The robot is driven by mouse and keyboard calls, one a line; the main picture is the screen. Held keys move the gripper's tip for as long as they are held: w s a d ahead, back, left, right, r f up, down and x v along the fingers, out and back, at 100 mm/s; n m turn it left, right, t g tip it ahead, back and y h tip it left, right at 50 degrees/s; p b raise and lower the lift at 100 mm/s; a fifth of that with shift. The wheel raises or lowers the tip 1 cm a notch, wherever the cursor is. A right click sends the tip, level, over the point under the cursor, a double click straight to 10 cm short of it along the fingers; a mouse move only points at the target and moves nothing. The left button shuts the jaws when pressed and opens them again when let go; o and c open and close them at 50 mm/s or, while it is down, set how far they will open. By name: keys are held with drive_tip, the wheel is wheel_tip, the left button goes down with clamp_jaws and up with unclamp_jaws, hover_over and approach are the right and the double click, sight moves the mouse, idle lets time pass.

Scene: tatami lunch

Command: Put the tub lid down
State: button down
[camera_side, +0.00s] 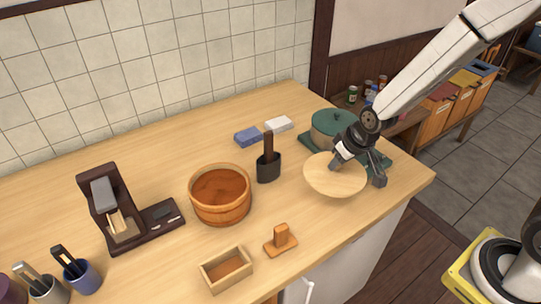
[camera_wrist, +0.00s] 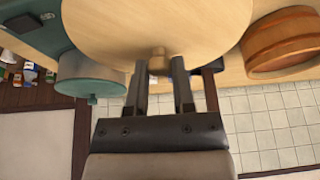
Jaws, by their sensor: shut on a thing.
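The tub lid (camera_side: 333,178) is a large, pale, round wooden disc at the right part of the counter. It also fills the top of the wrist view (camera_wrist: 155,22), where its small knob (camera_wrist: 158,52) shows between my fingertips. My gripper (camera_side: 358,163) is shut on this knob; its two dark fingers show in the wrist view (camera_wrist: 159,68). I cannot tell whether the lid touches the counter. The wooden tub (camera_side: 221,207) stands open and upright to the left, apart from the lid. Its reddish inside is visible.
A teal pot (camera_side: 328,128) stands right behind the lid. A dark holder (camera_side: 268,167) stands between tub and lid. In front are a small wooden box (camera_side: 227,279) and a handled wooden piece (camera_side: 281,242). The counter's right edge is close to the lid.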

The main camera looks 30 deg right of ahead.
sight(338, 187)
drive_tip(key=a+f, duration=0.1)
drive_tip(key=f, duration=0.2)
drive_tip(key=s+a+f, duration=0.1)
drive_tip(key=f, duration=0.1)
drive_tip(key=shift+a, duration=0.35)
drive_tip(key=shift+s+a+f, duration=0.2)
drive_tip(key=shift+f, duration=0.4)
drive_tip(key=shift+f, duration=0.25)
drive_tip(key=shift+f, duration=1.25)
drive_tip(key=shift+f, duration=0.15)
drive_tip(key=shift+c, duration=2.3)
unclamp_jaws()
drive_tip(key=shift+v, duration=2.85)
